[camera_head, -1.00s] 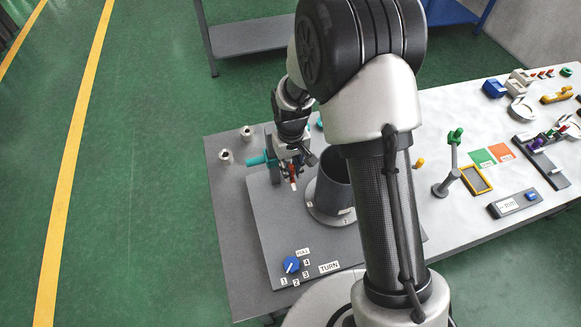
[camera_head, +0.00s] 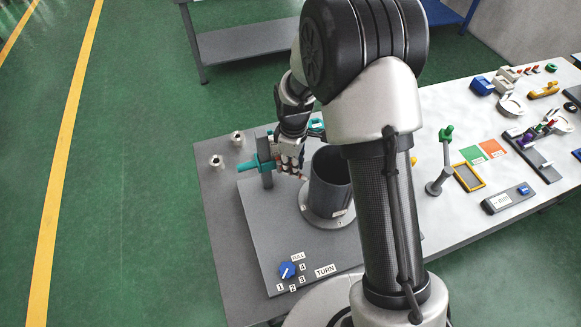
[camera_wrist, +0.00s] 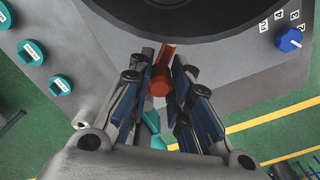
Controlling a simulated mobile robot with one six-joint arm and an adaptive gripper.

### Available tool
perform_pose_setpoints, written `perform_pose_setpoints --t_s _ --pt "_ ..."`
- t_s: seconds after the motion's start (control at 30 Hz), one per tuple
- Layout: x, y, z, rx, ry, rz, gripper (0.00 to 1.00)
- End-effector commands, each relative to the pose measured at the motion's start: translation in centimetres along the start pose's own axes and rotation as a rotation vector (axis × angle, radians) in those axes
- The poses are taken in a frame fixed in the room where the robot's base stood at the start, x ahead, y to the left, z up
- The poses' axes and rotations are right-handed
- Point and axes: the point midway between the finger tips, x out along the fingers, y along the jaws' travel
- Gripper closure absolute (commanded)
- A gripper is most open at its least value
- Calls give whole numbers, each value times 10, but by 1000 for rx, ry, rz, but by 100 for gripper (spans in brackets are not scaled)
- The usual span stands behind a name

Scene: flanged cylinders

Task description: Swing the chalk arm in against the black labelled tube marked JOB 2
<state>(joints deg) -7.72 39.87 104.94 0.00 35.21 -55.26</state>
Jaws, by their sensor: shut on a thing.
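The dark tube (camera_head: 330,182) stands upright on a round flange on the grey plate, in the head view. A small white label (camera_head: 340,213) on it is too small to read. My gripper (camera_head: 296,172) is between post and tube. In the wrist view my gripper (camera_wrist: 160,85) is shut on the red chalk holder (camera_wrist: 160,84). The holder points at the dark round edge of the tube (camera_wrist: 180,30); I cannot tell whether they touch.
A blue dial (camera_head: 287,270) with number tags and a TURN label (camera_head: 325,270) sit at the plate's front. Two pale short cylinders (camera_head: 217,160) stand on the table left of the plate. Labelled teal knobs (camera_wrist: 60,85) show in the wrist view. A white table (camera_head: 500,230) with assorted parts lies right.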

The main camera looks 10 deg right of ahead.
Motion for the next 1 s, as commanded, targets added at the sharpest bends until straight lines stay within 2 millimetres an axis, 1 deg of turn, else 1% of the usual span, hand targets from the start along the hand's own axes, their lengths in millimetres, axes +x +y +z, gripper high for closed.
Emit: perform_pose_setpoints --t_s 0.2,0.4,0.97,1.0 --pt "0 6 1 -124 0 1 100" --pt "0 9 1 -189 0 0 100" --pt "0 11 1 -217 0 2 100" --pt "0 11 1 -217 0 2 80"
